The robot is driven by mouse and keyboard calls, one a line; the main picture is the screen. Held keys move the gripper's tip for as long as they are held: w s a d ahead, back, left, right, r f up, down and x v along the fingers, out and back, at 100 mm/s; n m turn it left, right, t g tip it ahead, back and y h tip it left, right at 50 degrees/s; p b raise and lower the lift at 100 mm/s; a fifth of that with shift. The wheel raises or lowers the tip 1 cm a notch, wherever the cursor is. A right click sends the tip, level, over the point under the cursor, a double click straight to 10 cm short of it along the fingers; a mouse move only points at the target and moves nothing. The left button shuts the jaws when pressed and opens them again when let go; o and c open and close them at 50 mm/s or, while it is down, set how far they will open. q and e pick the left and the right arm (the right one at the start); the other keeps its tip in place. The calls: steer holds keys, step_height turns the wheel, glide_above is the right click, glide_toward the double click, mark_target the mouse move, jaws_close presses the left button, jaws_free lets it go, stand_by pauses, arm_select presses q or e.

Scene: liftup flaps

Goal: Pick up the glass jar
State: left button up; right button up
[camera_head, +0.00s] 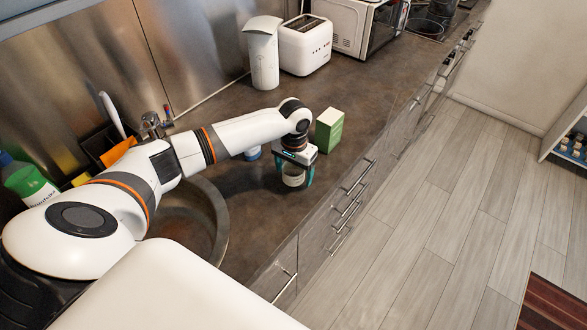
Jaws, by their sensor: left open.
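A small pale, round jar (293,181), which looks like the glass jar, stands on the brown counter near its front edge. My left gripper (295,174) reaches down over it from above. Its teal fingers are open, one on each side of the jar. The gripper body hides the jar's upper part, and I cannot tell whether the fingers touch it. My right gripper is not in view.
A green box (329,131) stands close behind the gripper. A small blue-and-white item (252,153) is partly hidden under my left forearm. The sink (212,215) lies left of the jar. A toaster (305,45) and white canister (263,58) stand farther back.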

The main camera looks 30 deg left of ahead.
arm_select(q)
steer(key=shift+f, duration=0.25)
steer(key=shift+r, duration=0.1)
steer(key=c, duration=1.1)
